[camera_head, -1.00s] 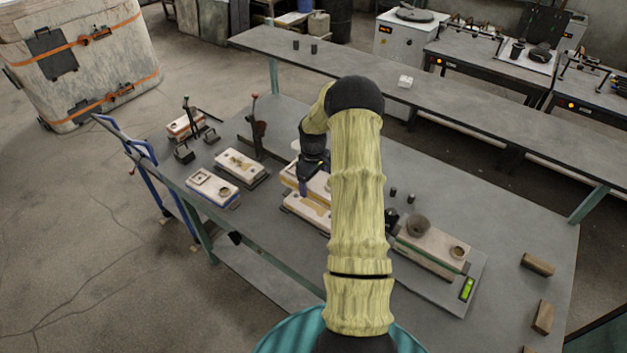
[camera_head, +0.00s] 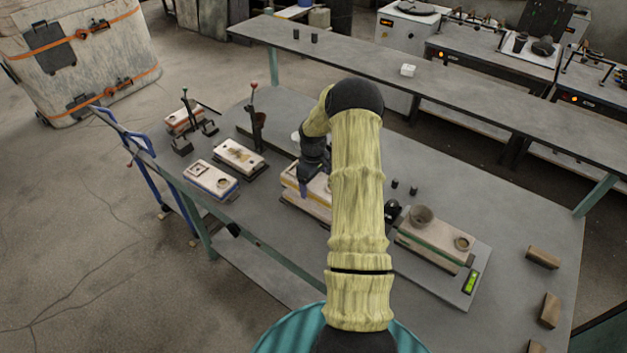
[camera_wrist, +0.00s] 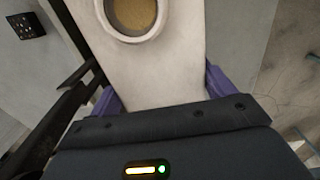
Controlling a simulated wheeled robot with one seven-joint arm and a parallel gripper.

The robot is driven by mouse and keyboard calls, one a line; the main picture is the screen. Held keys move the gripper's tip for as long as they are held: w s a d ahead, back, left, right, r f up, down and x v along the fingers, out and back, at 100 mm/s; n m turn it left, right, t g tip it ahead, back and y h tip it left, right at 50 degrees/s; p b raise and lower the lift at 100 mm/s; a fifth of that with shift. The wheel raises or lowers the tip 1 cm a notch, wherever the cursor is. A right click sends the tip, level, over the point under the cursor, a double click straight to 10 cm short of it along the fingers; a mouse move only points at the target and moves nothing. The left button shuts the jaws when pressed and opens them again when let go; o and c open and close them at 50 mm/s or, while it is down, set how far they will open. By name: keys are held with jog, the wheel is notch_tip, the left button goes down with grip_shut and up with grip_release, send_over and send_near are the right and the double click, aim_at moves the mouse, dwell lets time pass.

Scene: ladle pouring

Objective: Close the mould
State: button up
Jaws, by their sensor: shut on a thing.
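The mould (camera_head: 321,186) lies near the middle of the table, partly hidden behind my arm. Its pale upper half sits over the lower half, with a yellowish band between; I cannot tell whether the seam is fully flush. My gripper (camera_head: 304,188) is at the mould's left end, pointing down. In the wrist view its purple fingers (camera_wrist: 160,92) are shut on both sides of the pale upper half (camera_wrist: 150,65), which has a round opening near the top of the picture.
Two open mould halves (camera_head: 211,181) and (camera_head: 239,157) lie to the left. Upright clamps (camera_head: 187,108) stand behind them. Another mould (camera_head: 435,240) with a cup on it is on a plate at the right, beside wooden blocks (camera_head: 543,257).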

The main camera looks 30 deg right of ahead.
jog(key=shift+w+f+b, duration=0.1)
jog(key=shift+f+b, duration=0.6)
jog(key=shift+f, duration=0.5)
jog(key=shift+s, duration=0.2)
jog(key=shift+w+f+b, duration=0.15)
jog(key=shift+f+b, duration=0.15)
jog(key=shift+f, duration=0.25)
dwell(0.8)
